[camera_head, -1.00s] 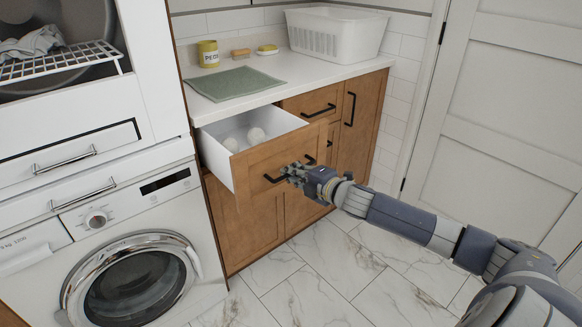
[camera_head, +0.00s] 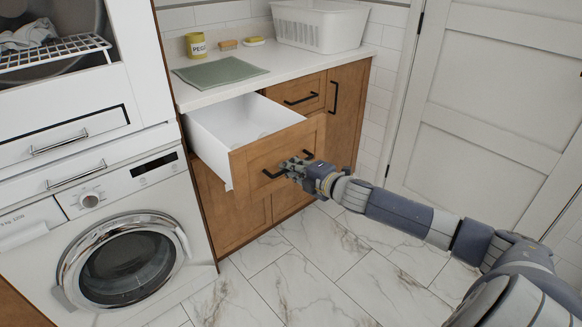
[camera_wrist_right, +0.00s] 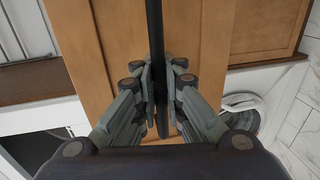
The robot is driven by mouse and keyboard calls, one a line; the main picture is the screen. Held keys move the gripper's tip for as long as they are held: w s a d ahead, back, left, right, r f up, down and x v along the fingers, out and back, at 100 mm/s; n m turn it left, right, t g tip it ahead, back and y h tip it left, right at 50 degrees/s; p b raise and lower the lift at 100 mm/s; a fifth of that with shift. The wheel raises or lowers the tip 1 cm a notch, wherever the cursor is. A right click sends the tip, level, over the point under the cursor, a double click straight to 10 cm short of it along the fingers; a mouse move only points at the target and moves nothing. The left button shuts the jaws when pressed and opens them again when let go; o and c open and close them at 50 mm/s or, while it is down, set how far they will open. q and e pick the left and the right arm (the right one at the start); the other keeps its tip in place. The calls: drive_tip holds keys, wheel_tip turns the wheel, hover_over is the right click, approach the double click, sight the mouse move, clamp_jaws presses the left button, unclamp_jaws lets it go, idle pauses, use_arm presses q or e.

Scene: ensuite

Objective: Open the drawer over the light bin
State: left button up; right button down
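The wooden drawer (camera_head: 262,152) with white inner walls is pulled well out from the counter cabinet, under the green mat. My right gripper (camera_head: 291,166) is at the black bar handle (camera_head: 269,175) on its front. In the right wrist view the fingers (camera_wrist_right: 160,95) close in on both sides of the handle (camera_wrist_right: 155,50), which runs between them. The inside of the drawer shows mostly bare white, with a pale shape near its front, partly hidden. No light bin can be made out in these views. My left gripper is not in view.
A white laundry basket (camera_head: 320,28), a yellow pot (camera_head: 199,45) and a green mat (camera_head: 219,72) are on the counter (camera_head: 180,95). A washing machine (camera_head: 122,262) stands left of the cabinet. Marble floor (camera_head: 300,285) in front is clear. A white door (camera_head: 480,110) is at right.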

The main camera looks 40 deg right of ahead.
drive_tip(key=c, duration=1.7)
unclamp_jaws()
drive_tip(key=shift+s, duration=0.1)
drive_tip(key=v, duration=1.1)
drive_tip(key=shift+s, duration=0.45)
drive_tip(key=shift+d+r, duration=0.1)
